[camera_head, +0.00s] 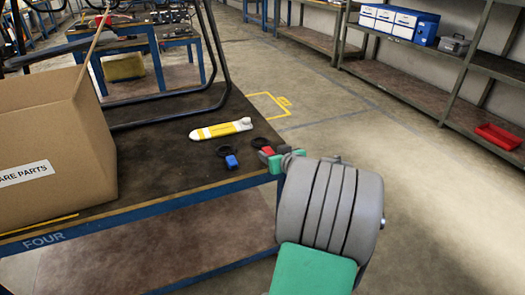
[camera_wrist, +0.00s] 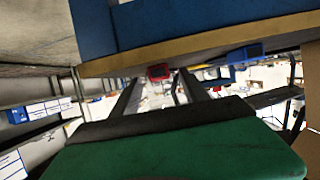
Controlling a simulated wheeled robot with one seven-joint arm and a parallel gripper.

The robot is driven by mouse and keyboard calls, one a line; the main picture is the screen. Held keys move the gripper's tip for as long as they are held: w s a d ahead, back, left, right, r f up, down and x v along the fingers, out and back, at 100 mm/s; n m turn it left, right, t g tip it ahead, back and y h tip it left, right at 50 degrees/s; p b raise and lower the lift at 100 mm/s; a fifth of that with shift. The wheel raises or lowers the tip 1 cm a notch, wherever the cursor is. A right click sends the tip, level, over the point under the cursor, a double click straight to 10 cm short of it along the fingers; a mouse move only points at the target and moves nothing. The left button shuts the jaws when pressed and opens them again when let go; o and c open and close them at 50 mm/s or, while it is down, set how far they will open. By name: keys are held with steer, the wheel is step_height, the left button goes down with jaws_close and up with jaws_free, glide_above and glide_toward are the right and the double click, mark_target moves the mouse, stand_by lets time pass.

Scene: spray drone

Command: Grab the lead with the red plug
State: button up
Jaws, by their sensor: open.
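The lead with the red plug (camera_head: 267,151) lies at the table's right edge in the head view, its dark cable looped behind it. In the wrist view the red plug (camera_wrist: 158,72) shows between the two dark fingers, close to their tips. My gripper (camera_head: 278,160) is right at the plug, its fingers apart. In the wrist view my gripper (camera_wrist: 160,80) is open. I cannot tell whether a finger touches the plug. The lead with the blue plug (camera_head: 231,162) lies just left of it; the blue plug also shows in the wrist view (camera_wrist: 246,53).
A white and yellow tube-like object (camera_head: 220,130) lies behind the leads. A cardboard box (camera_head: 60,140) marked spare parts and a black tubular frame (camera_head: 170,117) take up the table's left. Shelves (camera_head: 410,85) stand along the right wall, with open floor between.

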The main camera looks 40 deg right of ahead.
steer(key=shift+w+d+f, duration=0.15)
steer(key=shift+w+f, duration=0.1)
steer(key=shift+w, duration=0.35)
steer(key=shift+c, duration=0.3)
jaws_close()
